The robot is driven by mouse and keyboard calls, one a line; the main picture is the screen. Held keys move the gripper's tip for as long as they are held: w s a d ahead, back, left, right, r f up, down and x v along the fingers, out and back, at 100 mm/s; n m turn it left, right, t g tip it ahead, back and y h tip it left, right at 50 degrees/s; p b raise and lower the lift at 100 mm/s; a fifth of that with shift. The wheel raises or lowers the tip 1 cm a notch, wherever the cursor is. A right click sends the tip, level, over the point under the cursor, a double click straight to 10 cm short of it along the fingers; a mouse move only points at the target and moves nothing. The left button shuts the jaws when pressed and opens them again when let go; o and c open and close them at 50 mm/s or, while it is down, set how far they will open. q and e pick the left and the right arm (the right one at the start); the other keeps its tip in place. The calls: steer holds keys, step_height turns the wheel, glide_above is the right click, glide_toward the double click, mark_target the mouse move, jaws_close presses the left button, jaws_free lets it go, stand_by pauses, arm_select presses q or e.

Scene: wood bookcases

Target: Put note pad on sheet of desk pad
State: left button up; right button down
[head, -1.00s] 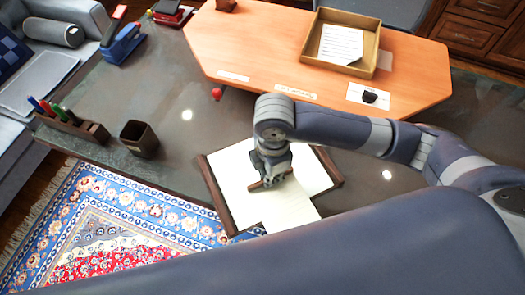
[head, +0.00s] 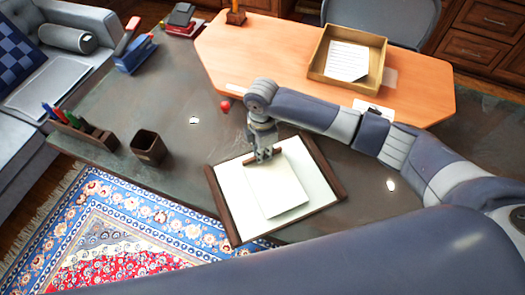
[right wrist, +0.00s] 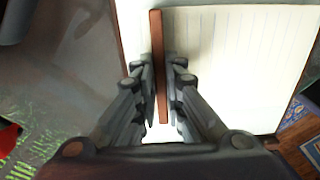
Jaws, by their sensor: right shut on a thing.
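The note pad (head: 277,190) is white with a brown binding strip along its far edge. My right gripper (head: 263,157) is shut on that strip. In the right wrist view the strip (right wrist: 158,60) stands between the fingers, with the lined page (right wrist: 240,60) to its right. The desk pad has a white sheet (head: 234,192) and dark brown side bars (head: 222,205). The note pad is over the sheet, inside its outline in the head view. I cannot tell whether it touches the sheet. My left gripper is not in view.
On the dark desk, a pen holder (head: 85,130) and a brown cup (head: 148,147) stand left of the desk pad. A wooden board (head: 290,50) behind carries a tray (head: 372,70) with paper. A red ball-like thing (head: 225,105) lies near its edge.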

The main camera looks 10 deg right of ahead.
steer(key=shift+f, duration=0.35)
steer(key=c, duration=1.7)
jaws_free()
step_height(320, 180, up, 12)
steer(key=shift+r+b, duration=0.1)
steer(key=shift+b, duration=0.75)
